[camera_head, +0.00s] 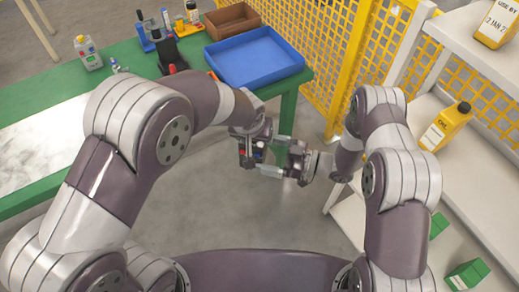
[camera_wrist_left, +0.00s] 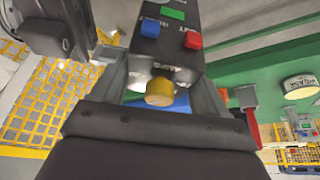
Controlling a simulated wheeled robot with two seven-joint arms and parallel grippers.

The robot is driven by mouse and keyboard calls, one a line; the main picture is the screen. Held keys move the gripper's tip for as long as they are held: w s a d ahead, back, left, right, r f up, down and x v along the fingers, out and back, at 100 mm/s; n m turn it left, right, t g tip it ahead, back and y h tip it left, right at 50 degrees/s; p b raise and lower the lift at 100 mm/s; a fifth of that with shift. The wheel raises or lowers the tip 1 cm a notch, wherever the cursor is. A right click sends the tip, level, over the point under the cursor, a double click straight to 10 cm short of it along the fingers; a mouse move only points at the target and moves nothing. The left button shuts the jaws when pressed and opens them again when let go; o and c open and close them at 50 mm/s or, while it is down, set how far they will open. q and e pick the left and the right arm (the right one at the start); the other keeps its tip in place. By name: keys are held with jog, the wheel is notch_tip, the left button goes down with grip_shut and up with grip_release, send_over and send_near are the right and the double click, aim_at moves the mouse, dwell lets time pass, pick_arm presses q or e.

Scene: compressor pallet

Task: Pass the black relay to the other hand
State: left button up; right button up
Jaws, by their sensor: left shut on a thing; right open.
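The black relay (camera_wrist_left: 165,45) is a dark box with blue, green and red pieces on its face. In the left wrist view my left gripper (camera_wrist_left: 162,82) is shut on it, one finger on each side. A yellow round piece shows at its near end. In the head view the relay (camera_head: 258,153) is small and partly hidden by my left gripper (camera_head: 248,143), held in the air past the table's front corner. My right gripper (camera_head: 271,156) is open, its two fingers pointing left at the relay, one above and one below. Whether they touch it I cannot tell.
The green table (camera_head: 130,57) holds a blue tray (camera_head: 253,59), a brown box (camera_head: 232,20), bottles and small tools. A yellow mesh fence (camera_head: 322,50) stands behind. A white shelf (camera_head: 470,165) with a yellow bottle (camera_head: 446,126) is at right. Below the grippers is open floor.

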jog(key=shift+x, duration=1.45)
jog(key=shift+c, duration=0.4)
